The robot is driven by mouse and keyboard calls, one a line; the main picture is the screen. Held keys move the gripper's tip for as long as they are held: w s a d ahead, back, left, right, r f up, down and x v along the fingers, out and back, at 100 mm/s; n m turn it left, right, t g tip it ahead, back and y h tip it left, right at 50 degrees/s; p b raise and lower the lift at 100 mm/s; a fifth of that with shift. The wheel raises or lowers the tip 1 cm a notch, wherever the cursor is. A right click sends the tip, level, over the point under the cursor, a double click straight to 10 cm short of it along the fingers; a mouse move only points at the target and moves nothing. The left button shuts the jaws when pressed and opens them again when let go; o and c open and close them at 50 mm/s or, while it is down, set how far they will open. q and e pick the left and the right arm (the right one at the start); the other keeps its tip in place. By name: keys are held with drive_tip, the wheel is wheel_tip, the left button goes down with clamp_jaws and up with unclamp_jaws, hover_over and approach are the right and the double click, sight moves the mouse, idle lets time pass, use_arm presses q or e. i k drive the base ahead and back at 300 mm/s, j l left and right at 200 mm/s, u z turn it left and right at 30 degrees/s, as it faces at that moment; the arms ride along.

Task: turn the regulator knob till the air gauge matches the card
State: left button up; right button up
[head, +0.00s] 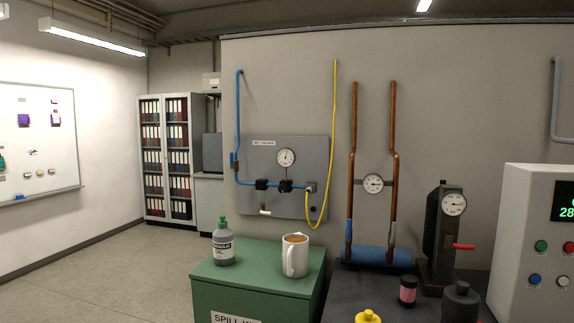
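The air gauge (286,157) is a round white dial on a grey wall panel (315,155). Its needle looks close to upright, but the scale is too small to read. Under it sits a dark regulator (285,186) on the blue air line; its knob is too small to make out clearly. A small white label (264,143), perhaps the card, is at the panel's upper left; its text is not legible. Neither of my grippers is in view.
A green spill-kit box (258,252) stands before the panel, with a white mug (295,256) and a grey bottle (223,245) on top. A yellow hose (333,120) hangs at the panel's right. Copper pipes (353,130) carry another gauge (374,183). Open floor lies left.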

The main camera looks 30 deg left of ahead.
sight(283, 188)
drive_tip(key=i+j+u, duration=0.15)
drive_tip(key=i+j, duration=0.35)
drive_tip(key=i+j+u, duration=0.15)
drive_tip(key=i+j, duration=0.25)
drive_tip(key=i, duration=0.15)
